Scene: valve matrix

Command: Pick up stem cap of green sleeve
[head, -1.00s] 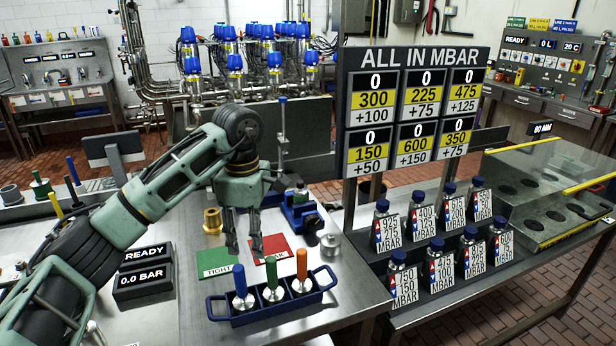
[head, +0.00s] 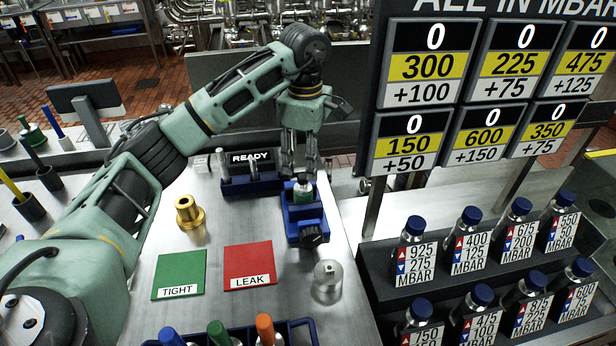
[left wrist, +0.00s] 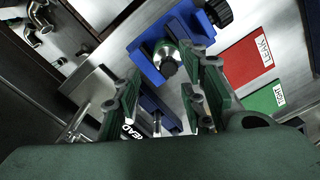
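A metal part with a green band, the green sleeve (head: 303,192), sits upright in a blue vise-like holder (head: 305,222) and shows in the left wrist view too (left wrist: 158,50). A small dark round end, which looks like its stem cap (left wrist: 168,68), faces the wrist camera. My left gripper (head: 299,174) points down just above and behind the sleeve in the head view. In the left wrist view its fingers (left wrist: 160,98) stand apart with nothing between them, and the sleeve lies just beyond the tips. My right gripper is not in view.
A green TIGHT pad (head: 180,272), a red LEAK pad (head: 249,264), a brass fitting (head: 188,212) and a silver part (head: 328,280) lie nearby. A blue tray with coloured handles is in front. A sign board (head: 470,85) rises at right.

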